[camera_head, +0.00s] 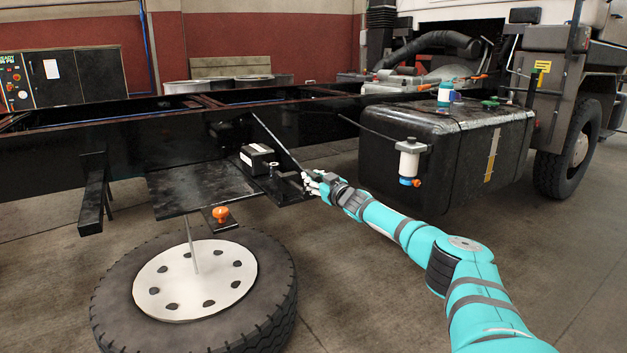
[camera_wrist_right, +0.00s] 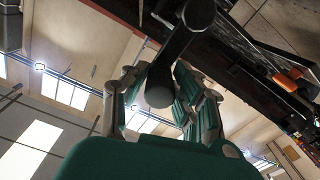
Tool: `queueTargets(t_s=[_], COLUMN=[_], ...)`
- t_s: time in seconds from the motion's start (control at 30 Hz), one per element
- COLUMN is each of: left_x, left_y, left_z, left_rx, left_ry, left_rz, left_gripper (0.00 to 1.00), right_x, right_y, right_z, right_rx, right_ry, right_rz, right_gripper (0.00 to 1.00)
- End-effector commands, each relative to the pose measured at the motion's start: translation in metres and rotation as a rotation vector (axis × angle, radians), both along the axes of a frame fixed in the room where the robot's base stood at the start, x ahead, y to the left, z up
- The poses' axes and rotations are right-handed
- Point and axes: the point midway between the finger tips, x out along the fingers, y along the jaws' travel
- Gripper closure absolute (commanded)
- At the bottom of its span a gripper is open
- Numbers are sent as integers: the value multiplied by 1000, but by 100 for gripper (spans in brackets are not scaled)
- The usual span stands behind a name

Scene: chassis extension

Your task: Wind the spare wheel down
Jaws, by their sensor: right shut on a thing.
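The spare wheel (camera_head: 195,278), a black tyre with a pale disc, lies flat at the lower left of the head view. A thin rod or cable (camera_head: 191,243) rises from its middle. I cannot tell whether it touches the floor. My right gripper (camera_head: 313,182) is at the crank beside this unit. In the right wrist view my right gripper (camera_wrist_right: 157,76) is shut around a dark round crank handle (camera_wrist_right: 159,88). My left gripper is out of view.
An orange knob (camera_head: 220,213) stands on a small black plate behind the wheel. A black tank (camera_head: 484,165) with a filter (camera_head: 409,161) is right of my gripper. A black bracket (camera_head: 93,195) sticks out at the left.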

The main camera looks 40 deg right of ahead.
Motion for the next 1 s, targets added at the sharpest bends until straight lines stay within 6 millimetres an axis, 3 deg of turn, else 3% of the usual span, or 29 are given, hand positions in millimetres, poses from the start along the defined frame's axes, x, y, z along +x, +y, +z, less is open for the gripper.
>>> queueTargets(t_s=[0.27,0.3,0.47,1.0], left_x=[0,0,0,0], left_y=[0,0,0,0], left_z=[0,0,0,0], left_rx=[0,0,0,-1], left_ry=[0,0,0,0], left_rz=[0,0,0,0], left_gripper=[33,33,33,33], right_x=[2,2,1,-10], right_y=[3,3,3,4], right_z=[-2,-2,-2,-7], right_rx=[1,1,1,8], right_ry=[2,2,1,4], right_rz=[7,7,6,3], right_gripper=[100,73,52,51])
